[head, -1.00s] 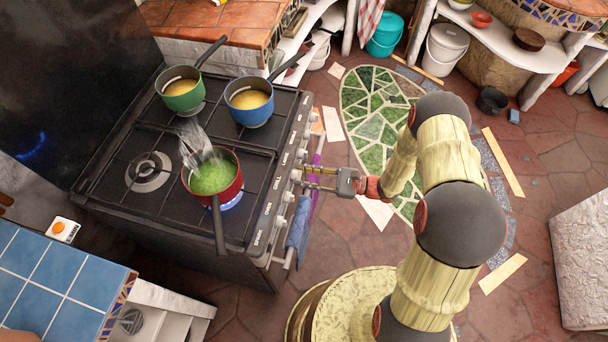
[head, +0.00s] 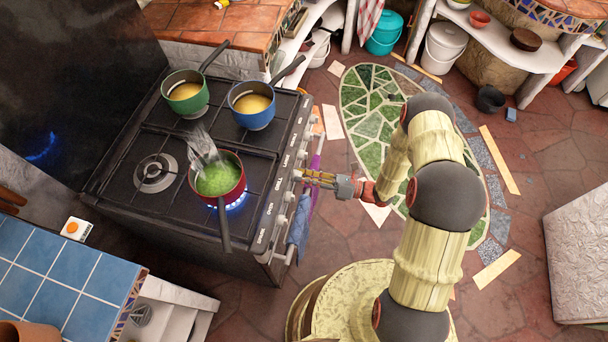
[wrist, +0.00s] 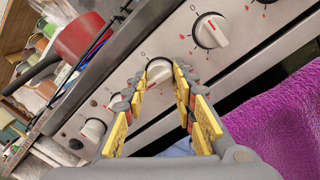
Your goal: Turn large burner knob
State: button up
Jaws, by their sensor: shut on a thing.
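The white burner knob (wrist: 160,72) with a red mark sits on the steel front panel of the stove, between my fingertips in the wrist view. My gripper (wrist: 160,82) is shut on this knob, with a yellow-padded finger on each side. In the head view my gripper (head: 300,175) reaches the stove front from the right, and its fingers hide most of the held knob. The label naming this knob is not readable here.
Neighbouring knobs sit at upper right (wrist: 211,30) and lower left (wrist: 92,130). The red pot (head: 217,178) steams over a blue flame. Green (head: 186,95) and blue (head: 251,105) pots stand behind. A purple towel (wrist: 275,130) and blue cloth (head: 299,225) hang at the front.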

jog(key=shift+s+m+t+p, duration=0.2)
jog(key=shift+m+p, duration=0.55)
jog(key=shift+m, duration=2.2)
jog(key=shift+w+m+t+p, duration=0.2)
jog(key=shift+m+p, duration=0.6)
jog(key=shift+m, duration=2.2)
jog(key=shift+s+m+t+p, duration=0.1)
jog(key=shift+m+t+p, duration=0.45)
jog(key=shift+m, duration=2.4)
jog(key=shift+g+h, duration=0.25)
jog(key=shift+h, duration=0.05)
jog(key=o, duration=1.1)
jog(key=shift+r, duration=0.1)
jog(key=shift+d, duration=0.1)
jog(key=v, duration=1.1)
jog(key=shift+s+d, duration=0.25)
jog(key=shift+d, duration=0.1)
